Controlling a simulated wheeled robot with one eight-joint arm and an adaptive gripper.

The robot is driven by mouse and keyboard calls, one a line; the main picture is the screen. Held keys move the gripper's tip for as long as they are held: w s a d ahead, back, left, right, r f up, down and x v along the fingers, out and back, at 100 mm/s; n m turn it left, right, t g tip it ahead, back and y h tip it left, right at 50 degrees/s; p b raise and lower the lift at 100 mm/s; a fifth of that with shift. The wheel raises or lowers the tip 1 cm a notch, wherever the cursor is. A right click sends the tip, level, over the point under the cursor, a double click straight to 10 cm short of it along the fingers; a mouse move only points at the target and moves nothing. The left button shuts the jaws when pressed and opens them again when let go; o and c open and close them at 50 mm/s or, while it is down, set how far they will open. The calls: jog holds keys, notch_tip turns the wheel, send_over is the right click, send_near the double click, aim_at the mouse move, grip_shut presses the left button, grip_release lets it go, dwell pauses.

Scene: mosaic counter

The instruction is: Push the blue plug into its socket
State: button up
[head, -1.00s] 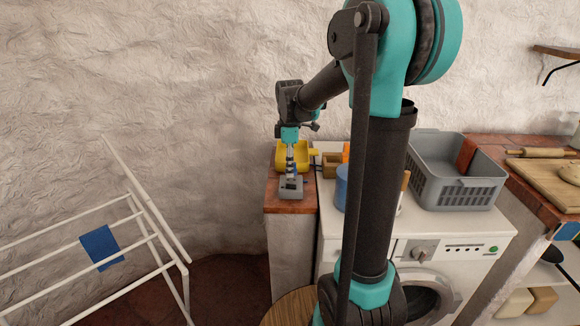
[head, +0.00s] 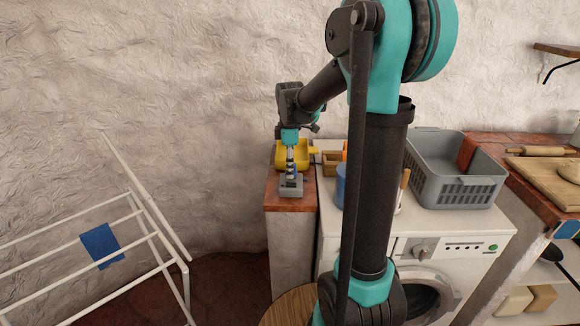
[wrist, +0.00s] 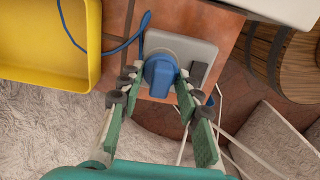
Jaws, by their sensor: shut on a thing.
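The blue plug (wrist: 160,73) sits between the fingers of my gripper (wrist: 157,80) in the wrist view. The fingers are shut on its sides. The plug lies over the lower left part of the light grey socket box (wrist: 196,48). I cannot tell whether its pins are inside, since the plug hides the opening. A blue cord (wrist: 118,48) runs from the plug up and to the left.
A yellow tray (wrist: 88,70) is close to my gripper's left in the wrist view. A washing machine (head: 455,250) with a grey basket (head: 462,193) stands right of the counter. A white drying rack (head: 150,235) with a blue cloth (head: 101,245) is at left.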

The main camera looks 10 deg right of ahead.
jog(key=shift+f, duration=0.5)
jog(key=o, duration=1.2)
jog(key=shift+c, duration=0.2)
